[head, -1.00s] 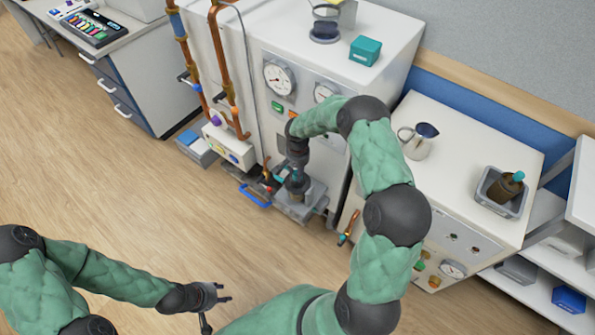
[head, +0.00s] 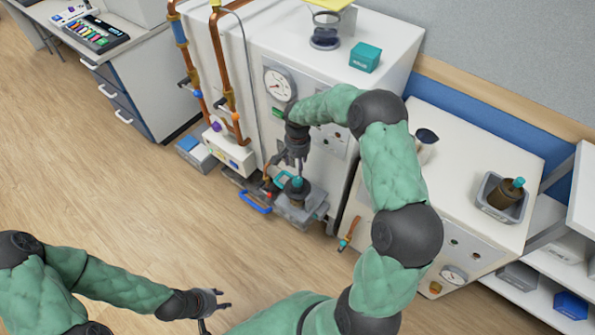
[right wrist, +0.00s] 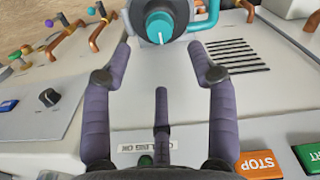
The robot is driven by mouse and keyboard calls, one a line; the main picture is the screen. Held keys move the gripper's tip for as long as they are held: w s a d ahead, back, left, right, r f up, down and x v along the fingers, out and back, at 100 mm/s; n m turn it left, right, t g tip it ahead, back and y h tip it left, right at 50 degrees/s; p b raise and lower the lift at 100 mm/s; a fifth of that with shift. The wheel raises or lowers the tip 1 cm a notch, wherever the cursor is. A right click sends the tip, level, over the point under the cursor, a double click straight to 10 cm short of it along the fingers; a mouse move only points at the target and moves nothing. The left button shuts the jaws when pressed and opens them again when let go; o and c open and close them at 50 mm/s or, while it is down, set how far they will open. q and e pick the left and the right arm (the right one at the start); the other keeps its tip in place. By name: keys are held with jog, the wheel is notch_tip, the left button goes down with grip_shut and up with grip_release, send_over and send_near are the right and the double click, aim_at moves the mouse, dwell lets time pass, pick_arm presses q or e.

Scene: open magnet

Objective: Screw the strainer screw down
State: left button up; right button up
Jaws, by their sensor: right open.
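The strainer screw (head: 297,182) is a teal knob on a dark round body, on a grey block at the foot of the white machine. In the right wrist view the teal screw (right wrist: 160,26) with its white mark shows at the top centre, just beyond the fingertips. My right gripper (head: 297,160) is above the screw in the head view. In the right wrist view the right gripper (right wrist: 159,48) has its fingers wide apart with nothing between them. My left gripper (head: 218,309) is low over the floor, fingers apart and empty, far from the screw.
A blue handle (head: 255,203) sits beside the screw's block. At right, a counter holds a grey tub (head: 502,198) with a similar teal-topped dark part. A metal jug (head: 425,145) is partly hidden by my arm.

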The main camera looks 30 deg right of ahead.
notch_tip(320, 180, up, 3)
jog(key=shift+r, duration=0.1)
dwell(0.6)
jog(key=s+a+f+n+y+p, duration=0.1)
jog(key=s+a+f+n+y, duration=0.1)
jog(key=s+a+f, duration=0.4)
jog(key=s+a+f+n+y+p, duration=0.15)
jog(key=a+f, duration=0.25)
jog(key=a, duration=0.4)
jog(key=s+a+f+n, duration=0.1)
jog(key=s+a, duration=0.3)
jog(key=s, duration=0.4)
jog(key=s+a+f+n+p, duration=0.1)
jog(key=s+a+f+n, duration=0.1)
jog(key=s, duration=0.7)
jog(key=a+f, duration=0.1)
jog(key=a, duration=0.1)
jog(key=shift+a+p, duration=0.3)
jog(key=shift+a, duration=0.1)
jog(key=shift+y, duration=0.25)
